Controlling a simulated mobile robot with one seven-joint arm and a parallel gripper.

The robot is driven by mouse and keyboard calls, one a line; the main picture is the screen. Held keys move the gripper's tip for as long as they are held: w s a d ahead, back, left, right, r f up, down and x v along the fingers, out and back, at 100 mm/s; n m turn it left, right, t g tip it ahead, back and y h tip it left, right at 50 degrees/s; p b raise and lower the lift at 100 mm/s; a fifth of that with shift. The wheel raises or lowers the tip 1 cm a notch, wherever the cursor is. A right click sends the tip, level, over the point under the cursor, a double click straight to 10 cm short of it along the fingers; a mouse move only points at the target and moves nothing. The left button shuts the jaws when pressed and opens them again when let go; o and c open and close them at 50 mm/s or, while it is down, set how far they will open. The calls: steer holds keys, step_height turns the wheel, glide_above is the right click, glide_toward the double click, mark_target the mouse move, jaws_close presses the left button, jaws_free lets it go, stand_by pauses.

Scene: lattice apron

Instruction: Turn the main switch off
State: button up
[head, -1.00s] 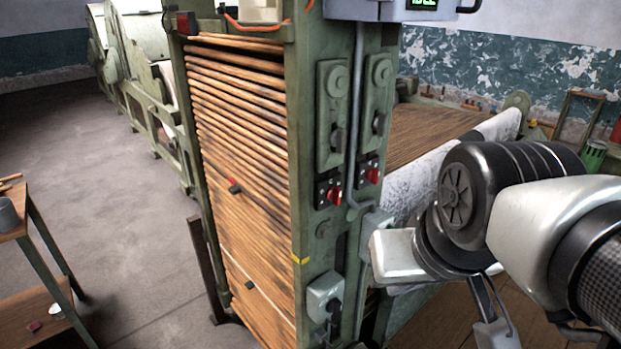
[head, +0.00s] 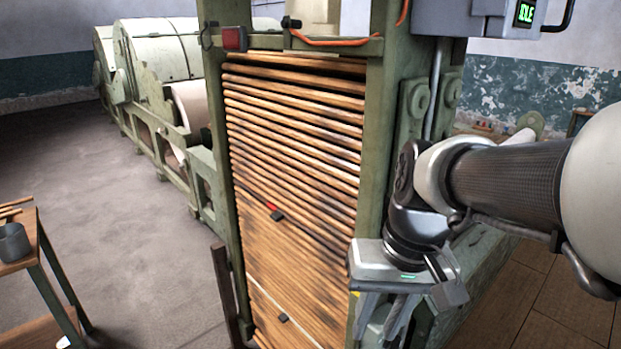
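My gripper (head: 388,318) is at the right front post of the green machine (head: 385,60), pointing down. Its pale body and arm cover the lower part of that post, and whether its fingers are apart or together is not clear. No switch handle shows now; the earlier view had two red rotary knobs and a lower grey lever box on this post, all now behind my arm and gripper. I cannot tell which is the main switch.
Wooden slats (head: 290,130) fill the machine's front, left of my gripper. A small table (head: 32,240) with a grey cup (head: 13,242) stands at far left. The concrete floor (head: 130,250) between is open.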

step_height(320, 180, down, 4)
steer(key=m+g+y, duration=0.1)
steer(key=m+t+y+b, duration=0.95)
steer(key=m+t, duration=0.45)
steer(key=m, duration=1.3)
glide_toward(400, 345)
steer(key=shift+h, duration=0.35)
steer(key=x, duration=0.8)
steer(key=shift+a+r, duration=0.2)
steer(key=shift+r, duration=0.15)
jaws_close()
